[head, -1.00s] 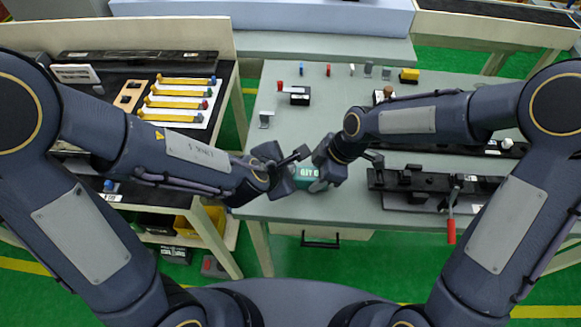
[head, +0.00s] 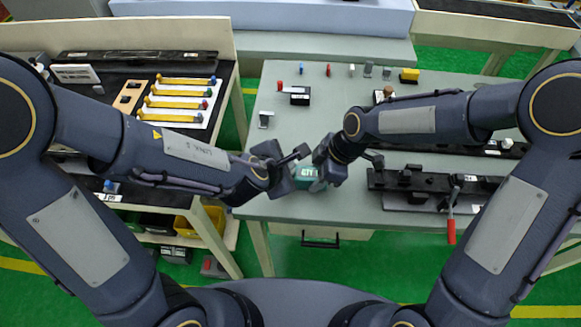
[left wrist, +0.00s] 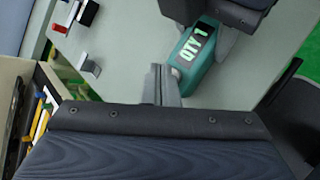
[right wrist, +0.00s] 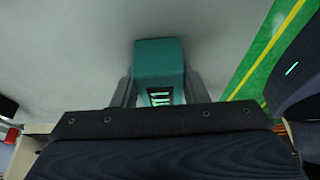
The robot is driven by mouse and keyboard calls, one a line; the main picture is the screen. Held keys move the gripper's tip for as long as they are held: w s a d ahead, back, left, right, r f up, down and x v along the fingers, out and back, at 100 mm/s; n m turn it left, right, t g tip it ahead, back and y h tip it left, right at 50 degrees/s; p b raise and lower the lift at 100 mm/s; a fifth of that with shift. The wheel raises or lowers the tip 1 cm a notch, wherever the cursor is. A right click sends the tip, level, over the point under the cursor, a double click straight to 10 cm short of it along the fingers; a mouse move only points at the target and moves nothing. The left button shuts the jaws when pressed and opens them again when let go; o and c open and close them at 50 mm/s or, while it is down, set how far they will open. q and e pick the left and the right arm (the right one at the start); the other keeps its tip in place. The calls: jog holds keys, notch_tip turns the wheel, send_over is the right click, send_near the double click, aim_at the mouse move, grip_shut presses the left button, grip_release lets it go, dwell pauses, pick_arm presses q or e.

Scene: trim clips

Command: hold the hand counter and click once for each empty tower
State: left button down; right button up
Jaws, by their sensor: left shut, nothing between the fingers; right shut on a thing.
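The hand counter (head: 308,178) is a teal box with a lit display. My right gripper (right wrist: 160,90) is shut on it and holds it over the grey table's front left part. In the left wrist view the counter (left wrist: 194,50) reads "QTY 1". My left gripper (left wrist: 162,78) is shut and empty, its fingertips close beside the counter; I cannot tell whether they touch it. Several small upright pieces stand in a row at the table's back, including a blue one (head: 301,69), a red one (head: 328,70) and grey ones (head: 368,69). I cannot tell which things are the towers.
A black fixture with a red-handled lever (head: 451,229) lies at the right. The left bench holds a white board with yellow strips (head: 171,119).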

pick_arm(q)
jog(key=shift+r, duration=0.4)
notch_tip(320, 180, up, 5)
dwell(0.6)
dwell(0.5)
pick_arm(e)
jog(key=o, duration=1.1)
jog(key=shift+o, duration=0.2)
